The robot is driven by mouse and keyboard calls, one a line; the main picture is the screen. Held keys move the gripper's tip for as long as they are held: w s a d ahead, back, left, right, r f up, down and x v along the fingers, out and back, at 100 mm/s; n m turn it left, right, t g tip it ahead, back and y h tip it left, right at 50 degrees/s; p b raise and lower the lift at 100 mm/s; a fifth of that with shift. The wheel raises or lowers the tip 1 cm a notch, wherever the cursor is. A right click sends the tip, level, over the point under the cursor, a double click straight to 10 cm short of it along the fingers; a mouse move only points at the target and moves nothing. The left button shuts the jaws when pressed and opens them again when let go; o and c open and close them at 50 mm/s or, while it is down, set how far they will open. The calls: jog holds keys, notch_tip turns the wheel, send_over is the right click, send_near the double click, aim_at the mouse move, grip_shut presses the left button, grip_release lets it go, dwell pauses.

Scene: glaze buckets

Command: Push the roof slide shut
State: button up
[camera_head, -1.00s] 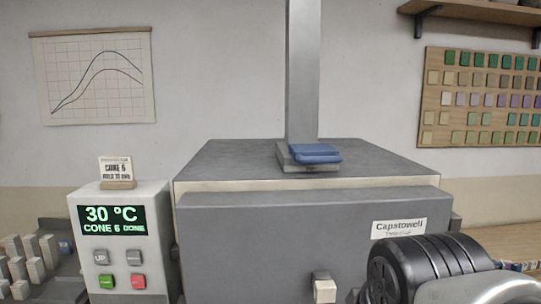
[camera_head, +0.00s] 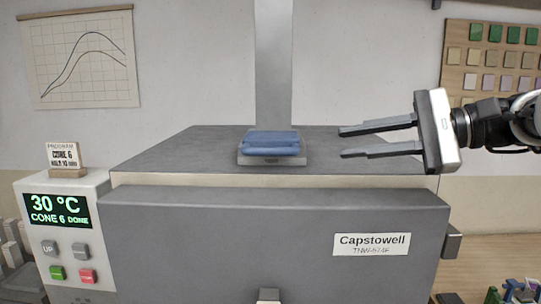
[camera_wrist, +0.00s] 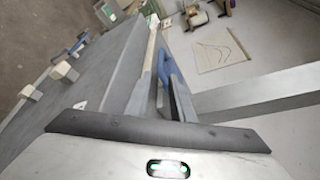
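The roof slide has a blue handle block (camera_head: 272,143) on a light grey plate (camera_head: 272,160). It sits on the dark kiln roof (camera_head: 180,155), at the front of the foot of the grey flue (camera_head: 273,65). My gripper (camera_head: 342,142) is at the right above the roof, its two fingers apart and pointing left toward the blue block. A gap shows between fingertips and block, and nothing is between the fingers. In the wrist view, the blue block (camera_wrist: 163,62) shows beyond the open fingers (camera_wrist: 160,92), partly hidden by them. The flue (camera_wrist: 260,92) is at the right.
The kiln front (camera_head: 240,230) carries a name label (camera_head: 371,244). A control box (camera_head: 60,220) reading 30 °C, with a small card on top, stands at the left. A wall chart (camera_head: 80,58) and a tile board (camera_head: 495,60) hang behind. The roof's left side is clear.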

aim_at(283, 150)
jog(key=p+x, duration=0.1)
jog(key=x, duration=1.6)
jog(key=shift+r, duration=0.15)
grip_shut()
